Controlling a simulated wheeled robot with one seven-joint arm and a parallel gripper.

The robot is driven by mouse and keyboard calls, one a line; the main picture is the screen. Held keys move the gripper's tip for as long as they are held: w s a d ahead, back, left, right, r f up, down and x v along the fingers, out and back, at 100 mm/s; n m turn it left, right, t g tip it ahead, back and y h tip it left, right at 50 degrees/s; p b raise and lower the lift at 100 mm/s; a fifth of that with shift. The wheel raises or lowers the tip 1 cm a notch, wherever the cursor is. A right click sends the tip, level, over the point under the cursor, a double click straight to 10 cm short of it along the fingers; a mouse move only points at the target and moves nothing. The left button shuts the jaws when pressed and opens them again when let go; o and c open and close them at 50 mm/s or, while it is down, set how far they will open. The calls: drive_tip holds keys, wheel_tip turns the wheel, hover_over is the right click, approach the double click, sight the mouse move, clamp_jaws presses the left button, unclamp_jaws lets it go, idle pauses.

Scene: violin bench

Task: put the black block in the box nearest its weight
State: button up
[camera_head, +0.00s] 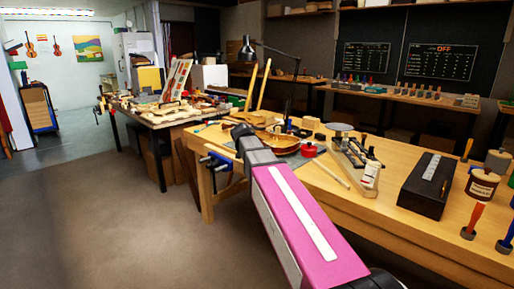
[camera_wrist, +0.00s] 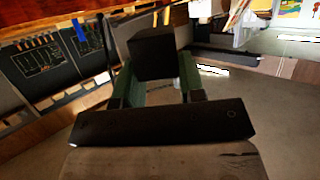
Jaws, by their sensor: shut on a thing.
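The black block (camera_wrist: 155,50) is between the green fingers of my gripper (camera_wrist: 158,74) in the wrist view. My gripper is shut on it and holds it in the air. In the head view my gripper (camera_head: 240,131) is a dark shape at the far end of my pink arm, in front of the bench's left part; the block cannot be told from it there. A long black case (camera_head: 423,190) with a pale strip on top sits on the bench at the right. I cannot tell which boxes are marked with weights.
The floor (camera_head: 110,215) at left is clear.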

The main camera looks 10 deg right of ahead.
drive_tip(key=w+d+f, duration=0.4)
drive_tip(key=w+d, duration=0.1)
drive_tip(key=shift+w+d+f, duration=0.1)
drive_tip(key=shift+d+f, duration=0.15)
drive_tip(key=shift+f, duration=1.95)
drive_tip(key=shift+f, duration=0.1)
drive_tip(key=o, duration=1)
